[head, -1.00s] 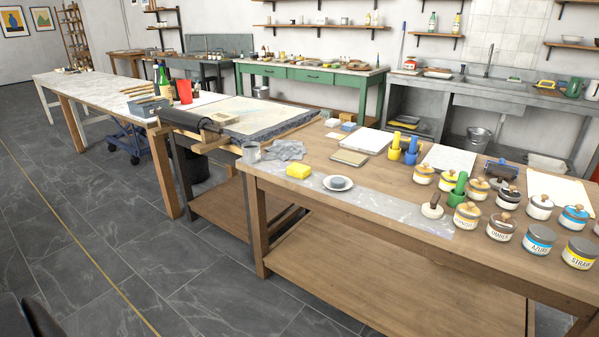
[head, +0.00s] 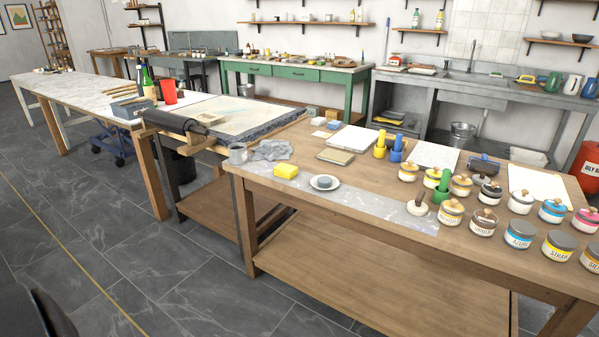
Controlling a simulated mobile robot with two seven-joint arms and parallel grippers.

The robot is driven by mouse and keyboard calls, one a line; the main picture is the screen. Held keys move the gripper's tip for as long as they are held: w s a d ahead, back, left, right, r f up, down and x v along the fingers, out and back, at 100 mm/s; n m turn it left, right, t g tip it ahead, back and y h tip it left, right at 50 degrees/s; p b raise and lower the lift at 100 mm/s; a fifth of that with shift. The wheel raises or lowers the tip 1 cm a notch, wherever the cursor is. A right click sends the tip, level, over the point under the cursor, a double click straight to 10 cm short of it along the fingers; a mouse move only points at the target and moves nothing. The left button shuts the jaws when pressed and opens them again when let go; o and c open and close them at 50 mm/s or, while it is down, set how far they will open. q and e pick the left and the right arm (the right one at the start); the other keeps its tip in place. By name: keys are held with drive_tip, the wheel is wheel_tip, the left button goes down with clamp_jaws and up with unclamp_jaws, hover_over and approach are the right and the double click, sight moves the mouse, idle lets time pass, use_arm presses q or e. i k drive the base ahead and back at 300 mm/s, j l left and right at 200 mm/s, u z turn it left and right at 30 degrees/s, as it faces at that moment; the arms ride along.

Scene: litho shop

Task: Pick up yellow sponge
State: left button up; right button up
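The yellow sponge (head: 286,171) lies on the near left part of the wooden worktable (head: 330,209), on a grey, marble-like strip (head: 381,208). It sits between a grey mug (head: 238,154) with a crumpled grey cloth (head: 272,150) behind it and a white saucer (head: 324,183) holding a small grey round piece. Nothing covers the sponge. A dark rounded shape at the bottom left corner may be part of me. Neither gripper can be seen.
Several labelled ink jars (head: 518,234) crowd the table's right side. A small stamp-like tool (head: 418,205) stands near the front edge. A stone slab table (head: 236,117) adjoins at the left. Dark tiled floor (head: 130,240) is open in front and left.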

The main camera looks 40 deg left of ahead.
sight(287, 171)
drive_tip(key=i+j+z, duration=0.15)
drive_tip(key=j+z, duration=0.3)
drive_tip(key=j, duration=0.45)
drive_tip(key=j+z, duration=0.5)
drive_tip(key=j, duration=0.45)
